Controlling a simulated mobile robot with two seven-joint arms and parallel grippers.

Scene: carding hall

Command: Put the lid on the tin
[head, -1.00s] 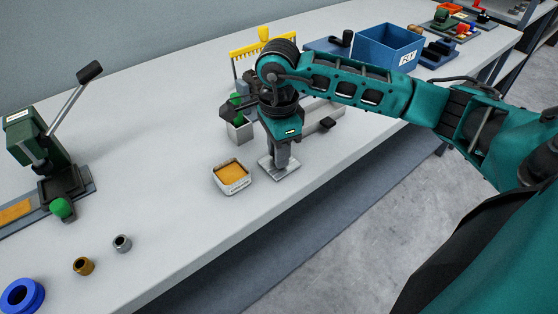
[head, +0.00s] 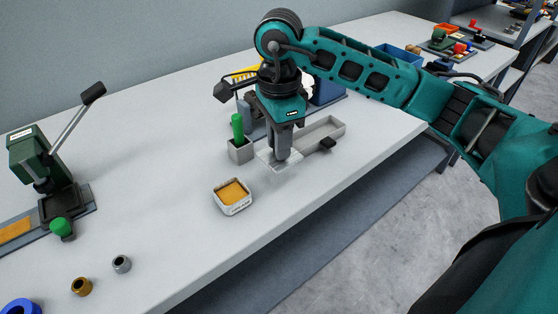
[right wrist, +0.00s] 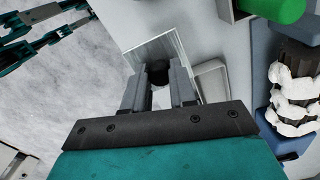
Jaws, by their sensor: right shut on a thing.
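The tin (head: 233,198) is an open, squarish white container with orange-yellow contents, standing on the bench in the head view. My right gripper (head: 281,157) is to the right of it and slightly farther back, pointing down. It is shut on the lid (head: 265,157), a flat, shiny square plate. In the right wrist view the lid (right wrist: 140,50) has a dark round knob (right wrist: 158,71) between my fingers. The lid is level, apart from the tin, and seems to hang above the bench; its gap is hard to judge. My left gripper is out of view.
A grey pot (head: 240,152) with a green handle stands just left of the lid. A long grey tray (head: 325,130) and a dark block (head: 327,143) are on its right. A green lever press (head: 42,160) stands at left. The bench front edge is close.

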